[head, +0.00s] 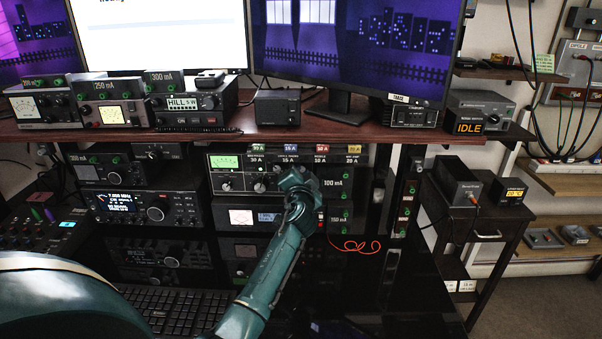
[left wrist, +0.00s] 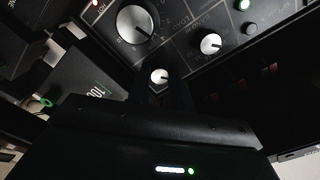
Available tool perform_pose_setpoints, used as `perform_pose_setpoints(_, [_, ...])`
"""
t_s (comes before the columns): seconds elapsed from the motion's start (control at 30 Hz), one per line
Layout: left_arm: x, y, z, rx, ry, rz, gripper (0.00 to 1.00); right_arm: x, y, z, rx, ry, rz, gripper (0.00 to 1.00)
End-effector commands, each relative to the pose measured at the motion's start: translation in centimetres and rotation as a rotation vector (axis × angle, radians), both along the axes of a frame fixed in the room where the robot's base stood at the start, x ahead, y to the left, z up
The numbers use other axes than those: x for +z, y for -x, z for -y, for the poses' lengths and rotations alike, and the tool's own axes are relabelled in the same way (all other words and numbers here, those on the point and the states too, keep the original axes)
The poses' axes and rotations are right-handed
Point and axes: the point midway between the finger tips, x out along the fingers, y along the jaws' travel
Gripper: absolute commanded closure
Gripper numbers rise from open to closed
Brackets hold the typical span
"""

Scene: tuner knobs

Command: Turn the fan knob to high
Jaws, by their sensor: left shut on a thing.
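A black amplifier panel (head: 240,163) with a green-lit meter and two white-capped knobs stands in the rack below the desk. My left arm reaches up to its right part, and the left gripper (head: 297,182) is mostly hidden behind my wrist. In the left wrist view, a small silver-capped knob (left wrist: 159,75) sits between the tips of my left gripper (left wrist: 160,87), which is shut on it. A large knob (left wrist: 134,24) and a medium knob (left wrist: 211,44) are on the same panel, apart from the fingers. My right gripper is out of view.
The desk edge (head: 140,134) overhangs the rack. A block marked 100 mA (head: 335,183) stands right of the amplifier, close to my gripper. A red coiled cable (head: 354,246) hangs below.

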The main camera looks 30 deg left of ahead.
Motion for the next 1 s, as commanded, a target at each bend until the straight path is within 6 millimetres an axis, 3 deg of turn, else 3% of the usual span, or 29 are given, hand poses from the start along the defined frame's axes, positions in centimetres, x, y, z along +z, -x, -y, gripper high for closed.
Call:
perform_pose_setpoints(0.2, [0.0, 0.01, 0.02, 0.0, 0.0, 0.0, 1.0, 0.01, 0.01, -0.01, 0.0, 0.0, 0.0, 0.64])
perform_pose_setpoints(0.57, [0.03, 0.01, 0.05, -0.001, -0.054, -0.034, 1.0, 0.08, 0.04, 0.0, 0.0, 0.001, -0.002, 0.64])
perform_pose_setpoints(1.0, [0.17, 0.01, 0.01, -0.002, -0.356, -0.217, 1.0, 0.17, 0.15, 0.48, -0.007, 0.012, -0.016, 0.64])
